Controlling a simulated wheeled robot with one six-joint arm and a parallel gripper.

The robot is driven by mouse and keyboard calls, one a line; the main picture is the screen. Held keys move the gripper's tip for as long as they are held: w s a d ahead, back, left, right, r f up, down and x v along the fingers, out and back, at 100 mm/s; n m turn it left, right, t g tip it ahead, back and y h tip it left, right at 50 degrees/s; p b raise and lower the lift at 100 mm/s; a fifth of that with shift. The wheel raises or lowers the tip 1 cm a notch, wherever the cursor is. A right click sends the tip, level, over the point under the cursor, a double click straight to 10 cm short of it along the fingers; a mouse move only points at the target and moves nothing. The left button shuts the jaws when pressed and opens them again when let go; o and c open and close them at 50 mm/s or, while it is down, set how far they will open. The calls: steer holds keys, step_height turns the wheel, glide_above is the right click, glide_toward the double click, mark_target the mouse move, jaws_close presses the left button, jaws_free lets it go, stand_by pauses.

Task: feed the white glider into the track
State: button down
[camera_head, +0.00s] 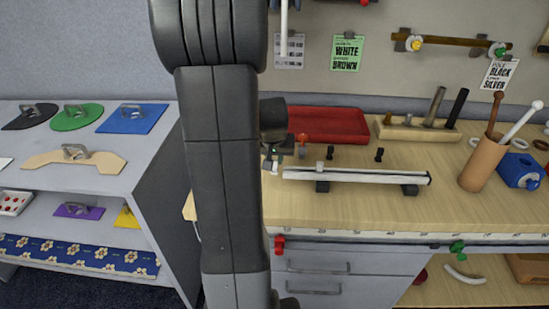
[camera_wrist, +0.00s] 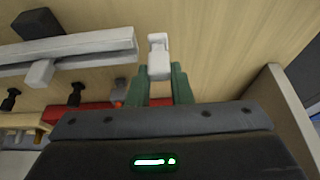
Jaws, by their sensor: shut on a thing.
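The white glider (camera_wrist: 158,60) is between the green fingers of my gripper (camera_wrist: 160,82), which is shut on it. In the head view my gripper (camera_head: 272,158) is just left of the track, partly hidden by my arm. The white track (camera_head: 355,176) is a long rail raised on dark feet above the table. In the wrist view the near end of the track (camera_wrist: 95,52) lies just left of the glider, with a small gap between them. The glider's underside and its exact height against the track cannot be told.
A pale grey block (camera_wrist: 40,73) is at the track's side near that end. Two small black pegs (camera_head: 379,154) stand behind the track. A red tray (camera_head: 330,125) and a wooden peg holder (camera_head: 415,130) are further back. A brown cup (camera_head: 483,163) stands to the right.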

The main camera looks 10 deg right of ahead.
steer(key=shift+s+d, duration=0.45)
steer(key=shift+d, duration=1.05)
steer(key=shift+s+d, duration=0.4)
steer(key=shift+d, duration=1.1)
steer(key=shift+s+d, duration=0.45)
steer(key=shift+d, duration=1.05)
steer(key=c, duration=1.2)
jaws_free()
steer(key=shift+c, duration=0.2)
steer(key=shift+r, duration=0.1)
steer(key=v, duration=1.3)
steer(key=shift+s+r, duration=0.2)
steer(key=shift+r, duration=0.05)
steer(key=shift+f, duration=0.1)
steer(key=x, duration=1.3)
steer(key=shift+w+f, duration=0.15)
steer(key=shift+f, duration=0.05)
steer(key=shift+w+f, duration=0.1)
steer(key=shift+a, duration=0.15)
steer(key=shift+a+p, duration=0.1)
steer(key=shift+p, duration=0.2)
